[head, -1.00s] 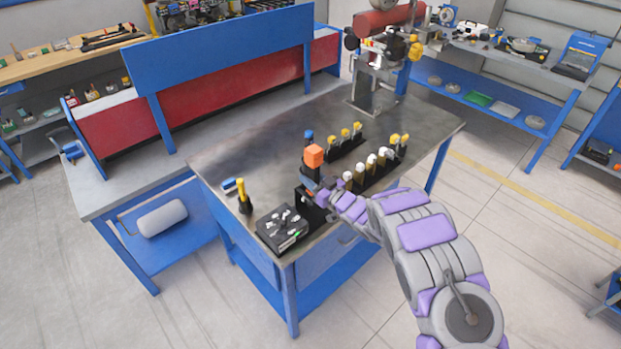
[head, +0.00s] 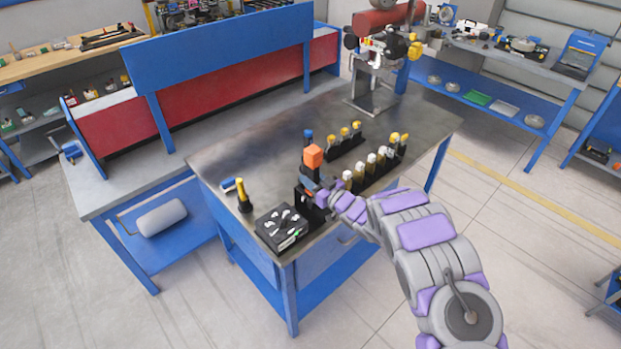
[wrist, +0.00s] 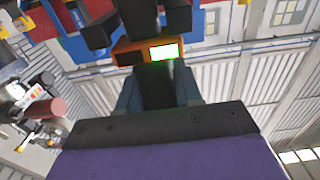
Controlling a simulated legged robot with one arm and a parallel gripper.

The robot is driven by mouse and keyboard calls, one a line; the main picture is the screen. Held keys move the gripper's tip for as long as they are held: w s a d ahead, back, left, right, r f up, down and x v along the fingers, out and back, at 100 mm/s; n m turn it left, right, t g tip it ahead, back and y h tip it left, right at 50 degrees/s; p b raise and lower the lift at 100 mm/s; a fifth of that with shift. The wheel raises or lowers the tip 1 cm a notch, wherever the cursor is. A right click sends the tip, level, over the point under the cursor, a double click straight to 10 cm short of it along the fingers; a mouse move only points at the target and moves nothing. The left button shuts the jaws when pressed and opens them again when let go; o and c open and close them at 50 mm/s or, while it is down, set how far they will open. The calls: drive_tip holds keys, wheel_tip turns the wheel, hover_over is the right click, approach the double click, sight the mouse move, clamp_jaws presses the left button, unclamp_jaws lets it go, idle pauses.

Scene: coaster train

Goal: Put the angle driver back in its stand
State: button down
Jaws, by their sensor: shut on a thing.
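The angle driver (head: 313,157) has an orange block-shaped end and a dark body. It stands roughly upright above the near part of the metal bench. My gripper (head: 325,188) is shut on its dark body. In the wrist view the angle driver (wrist: 154,84) runs up between my fingers, with an orange band and a lit green display above them. A black stand (head: 303,201) is right below and beside the tool, at the bench's near edge. My gripper hides part of it, and I cannot tell whether the tool's lower end is inside it.
A black case with light pieces (head: 282,228) lies just left of the stand. A yellow-and-black tool (head: 243,195) stands behind it. Racks of yellow- and white-topped bottles (head: 370,167) are close on the right. The bench's back left (head: 250,145) is clear.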

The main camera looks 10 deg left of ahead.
drive_tip(key=shift+f, duration=0.4)
idle(0.5)
drive_tip(key=c, duration=0.7)
unclamp_jaws()
drive_tip(key=shift+f, duration=0.1)
